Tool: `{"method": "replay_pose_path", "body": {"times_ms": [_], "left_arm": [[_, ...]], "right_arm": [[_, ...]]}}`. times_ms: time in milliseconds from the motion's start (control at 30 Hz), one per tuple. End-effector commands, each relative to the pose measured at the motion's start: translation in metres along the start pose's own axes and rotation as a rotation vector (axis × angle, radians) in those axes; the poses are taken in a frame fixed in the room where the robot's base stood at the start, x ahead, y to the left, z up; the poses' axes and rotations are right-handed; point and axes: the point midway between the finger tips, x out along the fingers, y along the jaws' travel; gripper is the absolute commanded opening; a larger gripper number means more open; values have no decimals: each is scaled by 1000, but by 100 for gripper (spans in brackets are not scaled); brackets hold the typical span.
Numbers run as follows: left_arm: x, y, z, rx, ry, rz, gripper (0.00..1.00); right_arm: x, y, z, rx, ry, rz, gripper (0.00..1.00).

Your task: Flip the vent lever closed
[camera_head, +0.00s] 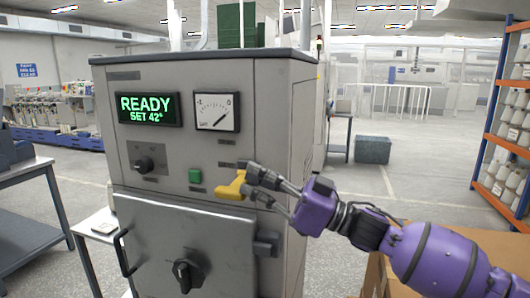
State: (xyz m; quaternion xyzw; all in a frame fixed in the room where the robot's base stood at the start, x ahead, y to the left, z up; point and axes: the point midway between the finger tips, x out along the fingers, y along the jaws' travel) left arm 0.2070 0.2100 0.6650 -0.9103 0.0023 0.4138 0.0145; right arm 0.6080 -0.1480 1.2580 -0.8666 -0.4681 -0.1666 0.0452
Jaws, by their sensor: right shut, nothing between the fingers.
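The vent lever, a short yellow handle (231,187), sits on the front of the grey machine cabinet (220,160), right of the green button. It lies roughly sideways, its free end pointing left and slightly down. My right gripper (248,180) reaches in from the right on a purple arm. It is shut with nothing between its fingers, and its fingertips are at the lever's right end. I cannot tell whether they touch it, and they partly hide that end. My left gripper is not in view.
The cabinet also has a green READY display (149,109), a dial gauge (216,111), a black knob (144,164), a green button (195,176) and a door handle (125,252). A cardboard box (374,274) stands below my right arm. Orange shelving (497,105) is at right; floor behind is open.

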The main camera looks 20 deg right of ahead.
Motion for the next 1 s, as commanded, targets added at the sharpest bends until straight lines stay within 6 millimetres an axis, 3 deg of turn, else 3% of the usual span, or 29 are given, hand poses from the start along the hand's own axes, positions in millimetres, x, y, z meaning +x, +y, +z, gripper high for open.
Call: {"method": "replay_pose_path", "body": {"times_ms": [500, 1000], "left_arm": [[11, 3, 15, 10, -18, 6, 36], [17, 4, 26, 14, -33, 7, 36]], "right_arm": [[-16, -9, 47, -429, -2, -150, 0], [-23, -6, 65, -625, -1, -218, 0]]}}
